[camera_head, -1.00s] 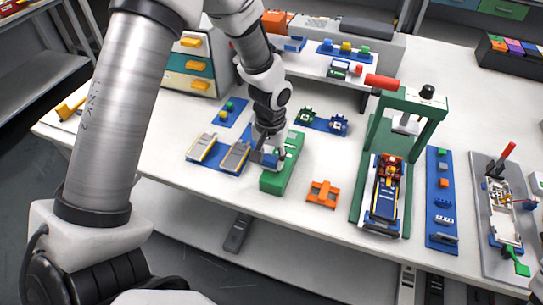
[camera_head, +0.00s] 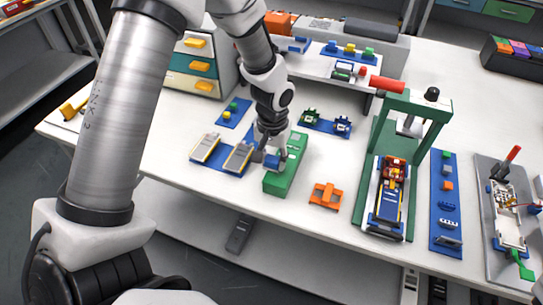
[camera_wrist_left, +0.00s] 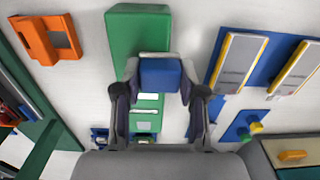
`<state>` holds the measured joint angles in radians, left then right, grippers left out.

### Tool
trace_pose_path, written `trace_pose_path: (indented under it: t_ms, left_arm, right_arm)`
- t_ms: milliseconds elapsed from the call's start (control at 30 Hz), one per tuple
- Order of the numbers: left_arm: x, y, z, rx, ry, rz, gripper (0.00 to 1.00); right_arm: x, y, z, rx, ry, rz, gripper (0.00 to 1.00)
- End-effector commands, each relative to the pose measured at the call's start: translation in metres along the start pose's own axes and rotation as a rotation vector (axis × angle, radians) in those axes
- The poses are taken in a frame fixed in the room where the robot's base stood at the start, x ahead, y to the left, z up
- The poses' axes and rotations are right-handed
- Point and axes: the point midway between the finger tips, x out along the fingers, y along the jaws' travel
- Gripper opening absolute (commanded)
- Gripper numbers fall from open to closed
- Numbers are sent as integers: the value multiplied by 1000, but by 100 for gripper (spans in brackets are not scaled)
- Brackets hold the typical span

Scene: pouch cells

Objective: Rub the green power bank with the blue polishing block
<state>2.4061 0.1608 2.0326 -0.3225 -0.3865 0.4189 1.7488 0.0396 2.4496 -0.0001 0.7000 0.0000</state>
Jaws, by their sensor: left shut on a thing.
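The green power bank (camera_head: 281,181) lies on the white table, long side running away from me. In the left wrist view its plain green end (camera_wrist_left: 138,35) is at the top, and a part with pale labels shows between my fingers. My left gripper (camera_head: 272,155) is over the power bank, pointing down. It is shut on the blue polishing block (camera_wrist_left: 160,75), which sits between the two fingertips (camera_wrist_left: 160,82). The block is at the power bank's top face; I cannot tell if they touch. My right gripper is not in view.
A blue mat (camera_head: 221,163) with two grey-and-yellow pouch cells lies close left of the power bank. An orange bracket (camera_head: 325,196) lies to its right, then a green press frame (camera_head: 362,200). A blue board with small green parts (camera_head: 326,124) is behind. Bare table lies in front.

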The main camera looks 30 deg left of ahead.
Motion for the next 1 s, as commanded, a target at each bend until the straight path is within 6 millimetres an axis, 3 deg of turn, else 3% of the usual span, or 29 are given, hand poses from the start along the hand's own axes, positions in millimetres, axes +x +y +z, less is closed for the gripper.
trace_pose_path:
  t_ms: [100,600,1000]
  left_arm:
    - [-26,1,-1,2,2,1,13]
    - [-69,4,-4,4,1,0,13]
    - [-79,5,-5,5,1,1,13]
  right_arm:
    - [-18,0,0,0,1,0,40]
    - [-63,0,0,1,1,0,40]
    - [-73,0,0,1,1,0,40]
